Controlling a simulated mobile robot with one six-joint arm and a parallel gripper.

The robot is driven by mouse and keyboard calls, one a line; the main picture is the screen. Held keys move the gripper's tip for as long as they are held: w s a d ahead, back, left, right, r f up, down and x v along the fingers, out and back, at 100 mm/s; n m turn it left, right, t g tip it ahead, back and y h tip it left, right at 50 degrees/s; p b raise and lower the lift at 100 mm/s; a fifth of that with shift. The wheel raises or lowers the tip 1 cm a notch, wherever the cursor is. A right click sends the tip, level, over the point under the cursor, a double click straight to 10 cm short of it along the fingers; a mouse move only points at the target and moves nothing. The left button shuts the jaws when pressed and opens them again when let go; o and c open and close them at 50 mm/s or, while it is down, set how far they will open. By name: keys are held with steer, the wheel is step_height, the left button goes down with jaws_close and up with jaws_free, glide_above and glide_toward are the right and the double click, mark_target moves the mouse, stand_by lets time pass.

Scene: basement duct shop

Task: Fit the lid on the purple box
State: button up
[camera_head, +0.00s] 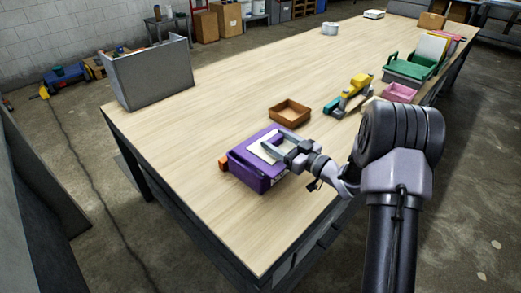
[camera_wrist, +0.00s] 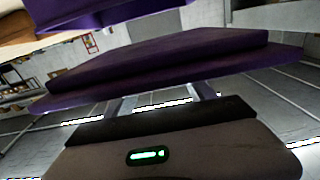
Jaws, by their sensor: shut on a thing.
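The purple box (camera_head: 258,178) stands near the front edge of the wooden table in the head view, with white lettering on its side. My gripper (camera_head: 280,151) reaches over its top from the right. In the wrist view the fingers (camera_wrist: 163,98) are shut on a flat purple lid (camera_wrist: 160,58) with a wider rim and a raised middle. A purple wall of the box (camera_wrist: 105,14) shows at the top left there, with a grey gap between it and part of the lid. In the head view, I cannot tell lid from box top, or whether they touch.
An orange block (camera_head: 223,163) is beside the box's left side. A brown tray (camera_head: 290,112) stands behind it. A yellow and teal tool (camera_head: 350,93), a pink bin (camera_head: 399,92) and a green bin (camera_head: 408,67) lie farther right. A grey bin (camera_head: 150,75) is far left; the table's middle is clear.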

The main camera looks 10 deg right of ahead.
mark_target(267, 133)
steer(key=w, duration=0.2)
steer(key=w+a+b, duration=0.1)
steer(key=w+a, duration=0.1)
steer(key=w, duration=0.1)
steer(key=shift+w+a+f, duration=0.15)
steer(key=shift+w+f, duration=0.2)
steer(key=shift+f, duration=0.05)
step_height(267, 133, down, 4)
steer(key=b, duration=0.2)
steer(key=shift+r+b, duration=0.2)
steer(key=shift+b, duration=0.15)
steer(key=shift+r, duration=0.2)
steer(key=shift+f+b, duration=0.45)
steer(key=shift+f, duration=0.2)
steer(key=o, duration=1.5)
steer(key=shift+r, duration=0.1)
